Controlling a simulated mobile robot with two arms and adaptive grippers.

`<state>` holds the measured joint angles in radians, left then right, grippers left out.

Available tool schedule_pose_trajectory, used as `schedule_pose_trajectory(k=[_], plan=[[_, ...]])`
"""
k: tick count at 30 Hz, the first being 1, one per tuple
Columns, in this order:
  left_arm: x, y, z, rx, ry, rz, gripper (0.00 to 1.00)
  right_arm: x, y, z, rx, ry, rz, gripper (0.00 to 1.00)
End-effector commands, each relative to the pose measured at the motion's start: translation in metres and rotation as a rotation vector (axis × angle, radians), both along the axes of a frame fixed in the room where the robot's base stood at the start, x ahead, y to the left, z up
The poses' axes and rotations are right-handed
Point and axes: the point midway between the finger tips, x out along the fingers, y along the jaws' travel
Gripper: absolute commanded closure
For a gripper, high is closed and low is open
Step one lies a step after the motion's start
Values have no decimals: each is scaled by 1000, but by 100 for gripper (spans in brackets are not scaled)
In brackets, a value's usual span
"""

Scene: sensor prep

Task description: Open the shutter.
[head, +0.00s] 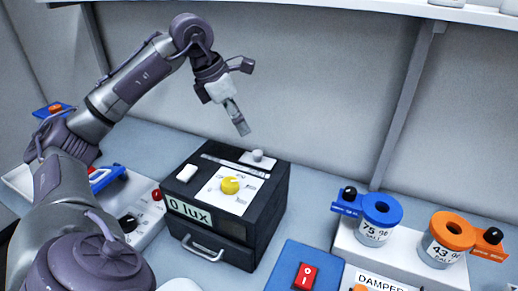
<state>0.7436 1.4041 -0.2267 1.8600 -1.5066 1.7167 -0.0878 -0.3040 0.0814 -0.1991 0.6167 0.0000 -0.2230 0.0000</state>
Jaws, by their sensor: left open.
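A black box (262,222) stands on the bench with a "0 lux" display (190,210) and a drawer handle (203,249) on its front. On its top are a yellow knob (230,185) on a white marked plate, a narrow pale slot (226,163), a white block (187,172), and a grey round knob (257,155) on a light plate at the back. No part is labelled as the shutter. My left gripper (240,127) is open and empty, pointing down above the back of the box, apart from the grey knob. My right gripper is not in view.
To the right, a blue ring-topped jar (376,233) and an orange one (445,246) stand on a white base. A blue panel with a red switch (305,276) is in front. A white control unit (150,225) is left of the box. The bench behind the box is clear.

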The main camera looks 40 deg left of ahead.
Motion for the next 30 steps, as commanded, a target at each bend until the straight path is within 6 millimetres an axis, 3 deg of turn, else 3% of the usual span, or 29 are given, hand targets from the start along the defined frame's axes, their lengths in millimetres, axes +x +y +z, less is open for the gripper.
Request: schedule_pose_trajectory(k=[6, 15, 28, 30], plan=[[16, -10, -47, -2, 7, -3, 47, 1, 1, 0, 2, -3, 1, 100], [33, -18, -88, -4, 2, -2, 47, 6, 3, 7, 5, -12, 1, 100], [36, -19, -98, -4, 1, -2, 47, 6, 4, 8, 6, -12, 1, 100], [36, -19, -98, -4, 1, -2, 59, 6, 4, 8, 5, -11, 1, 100]])
